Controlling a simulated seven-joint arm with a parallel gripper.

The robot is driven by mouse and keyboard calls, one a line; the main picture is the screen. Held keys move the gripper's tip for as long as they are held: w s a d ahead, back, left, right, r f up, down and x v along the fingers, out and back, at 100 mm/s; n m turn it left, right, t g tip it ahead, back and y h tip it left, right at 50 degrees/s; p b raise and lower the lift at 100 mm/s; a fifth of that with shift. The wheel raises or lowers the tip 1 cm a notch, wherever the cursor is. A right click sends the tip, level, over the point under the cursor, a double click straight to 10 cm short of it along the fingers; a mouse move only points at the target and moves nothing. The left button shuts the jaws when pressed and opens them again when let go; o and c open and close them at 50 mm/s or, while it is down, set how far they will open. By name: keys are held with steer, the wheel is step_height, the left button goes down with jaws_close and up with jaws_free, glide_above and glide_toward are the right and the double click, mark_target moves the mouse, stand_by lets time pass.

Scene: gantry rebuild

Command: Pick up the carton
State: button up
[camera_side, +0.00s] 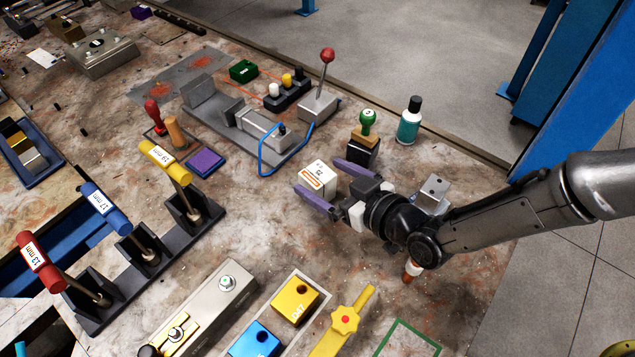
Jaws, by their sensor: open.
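The carton (317,177) is a small white box with an orange-edged label on its side. It sits on the worktable (300,235) in the middle of the view. My gripper (317,181) comes in from the right with its two purple fingers spread open. One finger is behind the carton's right side and the other is in front of its lower left, so the carton is between or just at the fingertips. I cannot tell whether either finger touches it.
A green-topped stamp (367,122) on a black block and a teal bottle (409,122) stand behind my gripper. A vise (262,128) with a blue handle lies to the upper left.

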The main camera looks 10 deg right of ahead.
mark_target(308, 169)
steer(key=x, duration=0.5)
steer(key=shift+w+a, duration=0.2)
steer(key=shift+w, duration=0.1)
jaws_close()
